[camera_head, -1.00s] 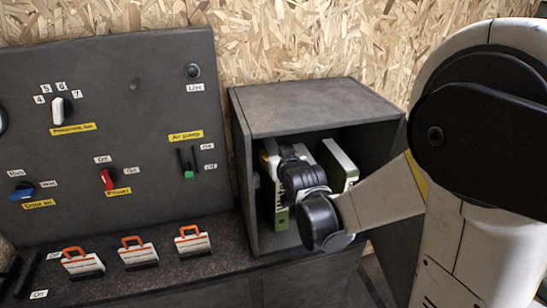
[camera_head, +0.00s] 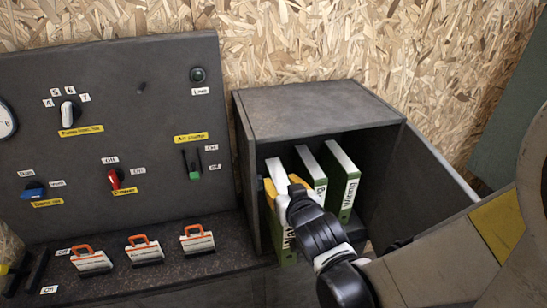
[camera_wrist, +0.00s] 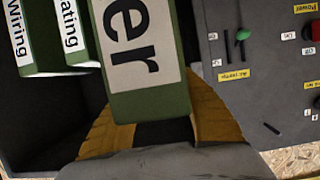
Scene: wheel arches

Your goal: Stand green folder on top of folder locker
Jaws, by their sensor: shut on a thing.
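The folder locker (camera_head: 310,106) is a dark grey box with an open front; its top is bare. Three green folders with white labels stand in it. The leftmost green folder (camera_head: 287,240) is between the yellow fingers of my gripper (camera_head: 285,186), which is shut on it near its upper part. In the wrist view, this green folder (camera_wrist: 146,92) sits between my yellow fingertips (camera_wrist: 158,128), its label partly reading "er". It stands nearer to the camera than the other two. My gripper and wrist hide part of it.
The middle folder (camera_head: 312,172) and the right folder, labelled "Wiring" (camera_head: 344,185), stand close by. The locker's door (camera_head: 438,158) hangs open at right.

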